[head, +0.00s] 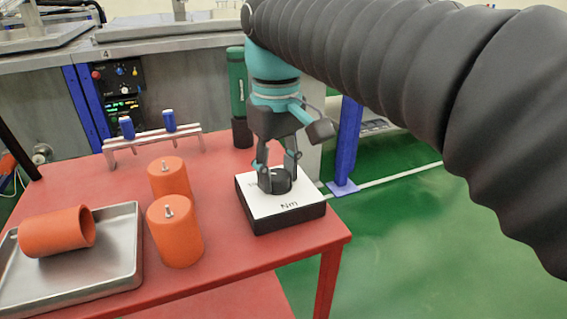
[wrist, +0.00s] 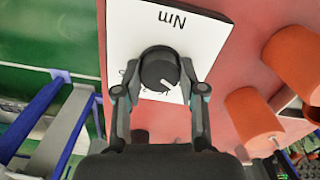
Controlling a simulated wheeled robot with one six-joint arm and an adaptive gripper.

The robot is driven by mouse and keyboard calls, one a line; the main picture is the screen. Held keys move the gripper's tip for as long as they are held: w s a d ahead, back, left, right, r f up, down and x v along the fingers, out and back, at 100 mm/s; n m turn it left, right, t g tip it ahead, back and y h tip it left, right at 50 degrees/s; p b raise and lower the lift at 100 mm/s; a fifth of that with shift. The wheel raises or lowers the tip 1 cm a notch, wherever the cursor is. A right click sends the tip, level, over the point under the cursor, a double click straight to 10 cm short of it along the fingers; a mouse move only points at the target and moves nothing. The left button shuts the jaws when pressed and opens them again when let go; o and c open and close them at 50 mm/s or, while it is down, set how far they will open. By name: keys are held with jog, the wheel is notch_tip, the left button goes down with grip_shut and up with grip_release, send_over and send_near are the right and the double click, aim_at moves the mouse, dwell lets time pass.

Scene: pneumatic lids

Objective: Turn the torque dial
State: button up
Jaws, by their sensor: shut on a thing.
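The torque dial (head: 274,181) is a round black knob on top of a black box with a white face marked "Nm" (head: 288,212). The box sits near the right edge of the red table. My gripper (head: 277,175) points down over it, its two fingers on either side of the knob and shut on it. In the wrist view the dial (wrist: 159,70) has a white pointer mark toward its lower right. The gripper's fingers (wrist: 160,88) flank it there too. Parts of the scale around the knob are hidden by the fingers and the knob.
Two upright orange cylinders (head: 175,231) with metal tips stand left of the box. A metal tray (head: 124,268) holds another orange cylinder lying down. A white rack (head: 153,138) with blue pieces and a green cylinder (head: 238,85) stand behind. The red table's (head: 237,268) front is clear.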

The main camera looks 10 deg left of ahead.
aim_at(278, 173)
jog(key=shift+w, duration=0.1)
jog(key=o, duration=1.1)
jog(key=shift+o, duration=0.2)
notch_tip(278, 173, up, 12)
jog(key=s+d+f+m+t, duration=0.2)
jog(key=s+d+f+m, duration=0.2)
jog(key=d+f, duration=0.8)
jog(key=s+d+f+m+t, duration=0.3)
jog(key=s+d+f+m, duration=0.2)
jog(key=d+f, duration=0.7)
notch_tip(278, 173, down, 2)
jog(key=shift+f+t, duration=0.2)
jog(key=shift+t, duration=0.1)
